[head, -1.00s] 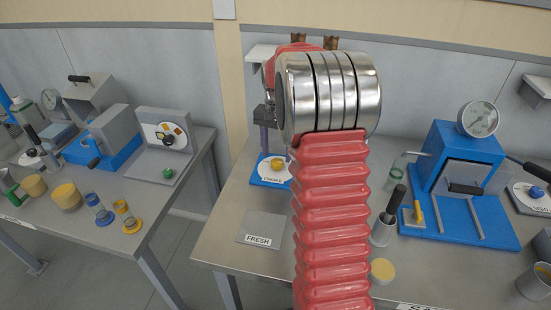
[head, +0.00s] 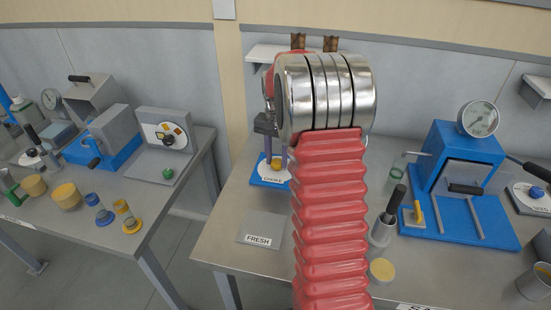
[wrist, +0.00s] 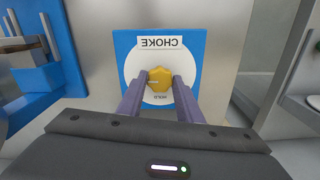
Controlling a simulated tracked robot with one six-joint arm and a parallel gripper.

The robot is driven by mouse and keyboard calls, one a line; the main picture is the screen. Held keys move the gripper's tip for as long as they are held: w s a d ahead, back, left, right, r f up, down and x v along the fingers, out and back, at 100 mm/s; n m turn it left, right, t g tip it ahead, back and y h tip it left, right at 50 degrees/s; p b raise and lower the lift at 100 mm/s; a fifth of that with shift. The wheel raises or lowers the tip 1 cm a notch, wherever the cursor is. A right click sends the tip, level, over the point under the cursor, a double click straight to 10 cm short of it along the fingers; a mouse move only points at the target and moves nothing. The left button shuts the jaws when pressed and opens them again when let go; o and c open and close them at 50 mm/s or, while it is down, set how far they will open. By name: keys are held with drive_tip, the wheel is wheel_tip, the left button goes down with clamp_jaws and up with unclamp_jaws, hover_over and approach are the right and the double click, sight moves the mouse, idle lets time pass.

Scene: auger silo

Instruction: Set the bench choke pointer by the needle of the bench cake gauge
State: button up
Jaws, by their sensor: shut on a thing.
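The choke (head: 257,181) is a blue plate with a white dial and a yellow knob (wrist: 160,78), lying on the bench. My gripper (wrist: 160,88) points down at it, with its two purple fingers shut on the yellow knob, one on each side. It also shows in the head view (head: 275,152), partly hidden by my arm. In the wrist view the CHOKE label is upside down and a small word on the dial sits below the knob. A pale mark on the knob's left may be its pointer. A round gauge (head: 478,119) stands on the blue press; its needle is too small to read.
A grey FRESH plate (head: 262,229) lies in front of the choke. The blue press (head: 461,151), a cup with a black-handled tool (head: 382,232) and a yellow disc (head: 382,270) are to the right. A separate bench at left holds another gauge.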

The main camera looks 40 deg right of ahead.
drive_tip(key=shift+c, duration=1.4)
drive_tip(key=shift+a, duration=0.15)
drive_tip(key=shift+n, duration=0.4)
drive_tip(key=shift+d+n, duration=0.2)
drive_tip(key=shift+n, duration=2.3)
drive_tip(key=o, duration=1)
drive_tip(key=shift+o, duration=0.2)
drive_tip(key=shift+r, duration=0.15)
